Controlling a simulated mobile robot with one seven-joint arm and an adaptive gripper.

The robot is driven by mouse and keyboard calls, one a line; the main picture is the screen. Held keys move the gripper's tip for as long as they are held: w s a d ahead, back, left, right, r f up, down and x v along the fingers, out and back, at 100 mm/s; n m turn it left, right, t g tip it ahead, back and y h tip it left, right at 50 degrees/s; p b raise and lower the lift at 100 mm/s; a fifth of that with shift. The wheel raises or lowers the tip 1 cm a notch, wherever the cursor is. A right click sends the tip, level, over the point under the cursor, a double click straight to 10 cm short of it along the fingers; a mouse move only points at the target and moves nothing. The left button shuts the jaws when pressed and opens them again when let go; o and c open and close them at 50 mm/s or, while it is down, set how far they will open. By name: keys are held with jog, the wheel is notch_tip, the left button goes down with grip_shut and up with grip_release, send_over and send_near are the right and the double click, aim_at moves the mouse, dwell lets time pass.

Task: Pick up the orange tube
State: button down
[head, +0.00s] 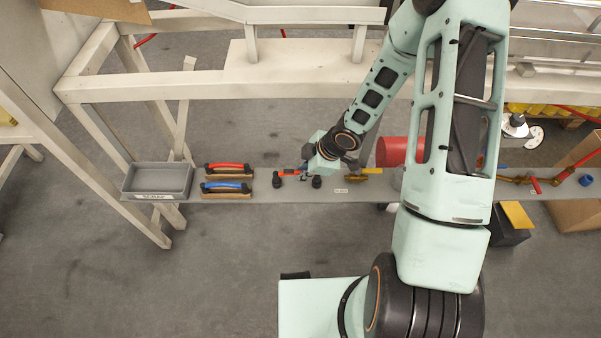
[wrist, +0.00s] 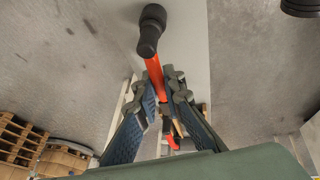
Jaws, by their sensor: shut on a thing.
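The orange tube (wrist: 155,75) has a black end and rises between my fingertips in the wrist view. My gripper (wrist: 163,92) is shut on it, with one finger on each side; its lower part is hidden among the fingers. In the head view, the orange tube (head: 289,173) shows as a short orange piece at the left of my gripper (head: 304,174), over the narrow grey shelf (head: 225,194). Whether the tube touches the shelf cannot be told.
A grey tray (head: 157,180) stands at the shelf's left end. A red-handled tool (head: 226,166) and a blue-handled tool (head: 227,186) lie beside it. A yellow-handled item (head: 370,171) and a red cylinder (head: 393,151) are right of my gripper. White frame beams (head: 200,85) run behind.

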notch_tip(320, 180, up, 3)
jog(key=shift+f+p, duration=0.2)
jog(key=shift+p, duration=0.45)
jog(key=s+r+p, duration=0.9)
jog(key=s+p, duration=0.4)
jog(key=s, duration=0.1)
jog(key=shift+a+r+p, duration=0.35)
jog(key=shift+a+r, duration=0.05)
jog(key=shift+r, duration=0.1)
notch_tip(320, 180, up, 4)
jog(key=p, duration=0.4)
